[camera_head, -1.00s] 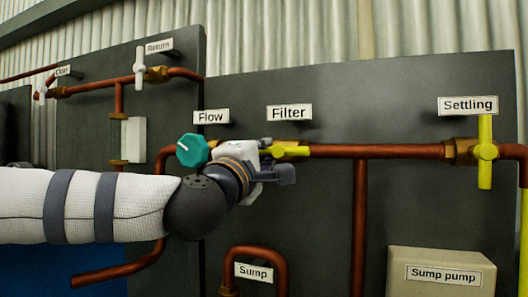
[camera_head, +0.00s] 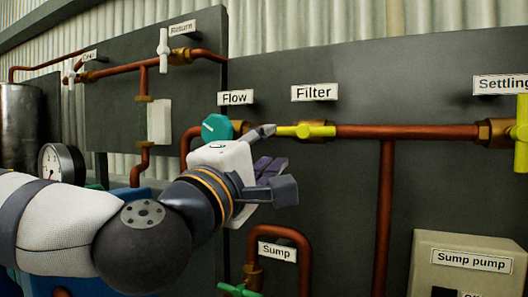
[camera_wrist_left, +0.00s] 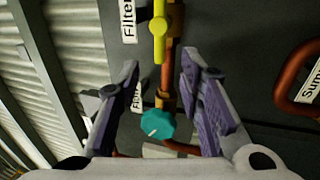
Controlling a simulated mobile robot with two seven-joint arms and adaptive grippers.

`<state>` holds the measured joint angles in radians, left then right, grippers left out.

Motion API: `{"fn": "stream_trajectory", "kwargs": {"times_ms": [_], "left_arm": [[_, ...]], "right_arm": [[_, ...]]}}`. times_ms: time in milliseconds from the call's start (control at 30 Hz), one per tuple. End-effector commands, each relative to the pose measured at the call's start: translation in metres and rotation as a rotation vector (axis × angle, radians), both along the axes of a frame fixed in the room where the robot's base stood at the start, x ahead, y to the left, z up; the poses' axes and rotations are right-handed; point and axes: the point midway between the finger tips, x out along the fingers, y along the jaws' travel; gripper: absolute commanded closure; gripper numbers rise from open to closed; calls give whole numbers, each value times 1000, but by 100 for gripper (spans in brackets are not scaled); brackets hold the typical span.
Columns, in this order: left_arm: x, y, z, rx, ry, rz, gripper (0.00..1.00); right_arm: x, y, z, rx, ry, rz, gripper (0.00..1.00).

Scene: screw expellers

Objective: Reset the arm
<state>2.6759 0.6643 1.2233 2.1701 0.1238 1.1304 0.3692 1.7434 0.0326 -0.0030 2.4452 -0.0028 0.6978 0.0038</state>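My left gripper (camera_head: 268,163) is in front of the dark panel, just below and right of the teal Flow knob (camera_head: 217,128). In the left wrist view the gripper (camera_wrist_left: 157,72) has its two purple-padded fingers wide apart with nothing held between them. The yellow Filter valve handle (camera_head: 306,130) lies along the copper pipe, to the right of the gripper; in the left wrist view the yellow handle (camera_wrist_left: 158,30) is beyond the fingertips. The Flow knob shows between the fingers in the left wrist view (camera_wrist_left: 158,124), nearer the palm. My right gripper is in neither view.
A yellow Settling valve (camera_head: 521,133) is at the right edge. A Sump pipe (camera_head: 290,233) and a beige Sump pump box (camera_head: 462,262) are below. A pressure gauge (camera_head: 55,163) and metal tank (camera_head: 20,120) are at left. The panel (camera_head: 340,200) below the Filter pipe is bare.

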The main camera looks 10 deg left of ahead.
Motion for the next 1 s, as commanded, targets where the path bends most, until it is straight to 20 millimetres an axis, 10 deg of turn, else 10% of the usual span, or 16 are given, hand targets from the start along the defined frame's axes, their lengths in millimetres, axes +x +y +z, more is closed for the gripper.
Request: {"fn": "stream_trajectory", "kwargs": {"times_ms": [467,567,767,1000], "left_arm": [[-11,1,-14,21,19,-5,66],[-5,-14,-68,122,110,-33,66],[-37,-39,-258,477,414,-177,66],[-170,-7,-452,892,780,-445,66]], "right_arm": [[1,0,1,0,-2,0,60],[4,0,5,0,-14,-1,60],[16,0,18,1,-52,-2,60],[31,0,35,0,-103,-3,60]]}}
